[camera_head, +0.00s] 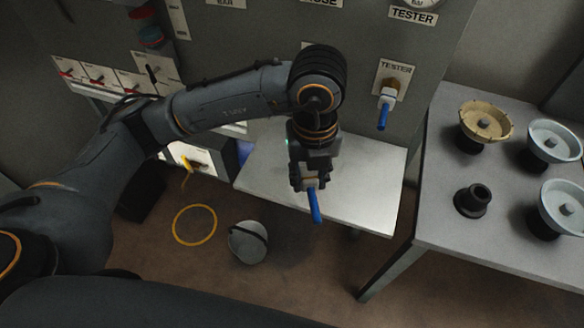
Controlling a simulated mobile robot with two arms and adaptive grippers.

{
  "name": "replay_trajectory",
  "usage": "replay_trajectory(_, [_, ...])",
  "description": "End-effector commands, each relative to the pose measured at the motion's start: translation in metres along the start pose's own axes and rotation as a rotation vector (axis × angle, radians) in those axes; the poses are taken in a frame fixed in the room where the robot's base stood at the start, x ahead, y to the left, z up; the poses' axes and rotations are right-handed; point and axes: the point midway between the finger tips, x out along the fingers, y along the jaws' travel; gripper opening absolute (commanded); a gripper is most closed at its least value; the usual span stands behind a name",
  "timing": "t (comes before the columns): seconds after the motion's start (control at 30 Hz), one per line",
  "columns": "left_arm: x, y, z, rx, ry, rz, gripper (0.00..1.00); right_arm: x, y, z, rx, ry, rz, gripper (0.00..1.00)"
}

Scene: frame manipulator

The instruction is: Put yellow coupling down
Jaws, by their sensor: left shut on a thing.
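A dull yellow coupling (486,121), round with lugs on its rim, sits on a dark stand on the right-hand table (455,230). No gripper is near it. My left gripper (309,184) points down over the white shelf (365,185) in the middle. It is shut on a small pale fitting with a blue lever (315,206). The gripper hides most of the fitting, so I cannot tell whether it touches anything else. My right gripper is out of view.
Two pale grey couplings (553,141) (565,207) and an empty dark stand (472,201) share the right table. A blue-levered valve (386,106) is on the panel under a TESTER label. A bucket (248,242) and yellow ring (195,225) are on the floor.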

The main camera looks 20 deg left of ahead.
Motion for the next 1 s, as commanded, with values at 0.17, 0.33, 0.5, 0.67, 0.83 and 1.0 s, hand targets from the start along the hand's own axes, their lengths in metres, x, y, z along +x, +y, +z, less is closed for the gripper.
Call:
replay_trajectory(0.17, [0.003,-0.002,0.001,-0.106,0.002,-0.002,0.04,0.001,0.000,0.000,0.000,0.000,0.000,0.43])
replay_trajectory(0.33, [0.014,0.002,0.029,-0.127,0.003,0.002,0.04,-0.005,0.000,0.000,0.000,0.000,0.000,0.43])
replay_trajectory(0.5, [0.033,0.007,0.071,-0.125,0.003,0.003,0.04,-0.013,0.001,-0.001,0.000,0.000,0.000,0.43])
replay_trajectory(0.67, [0.060,0.010,0.102,-0.121,0.006,0.003,0.04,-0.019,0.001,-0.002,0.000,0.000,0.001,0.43])
replay_trajectory(0.83, [0.086,0.012,0.123,-0.117,0.003,0.000,0.04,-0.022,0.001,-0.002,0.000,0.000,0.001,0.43])
replay_trajectory(1.0, [0.097,0.012,0.132,-0.116,0.002,-0.002,0.04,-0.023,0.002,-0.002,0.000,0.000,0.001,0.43])
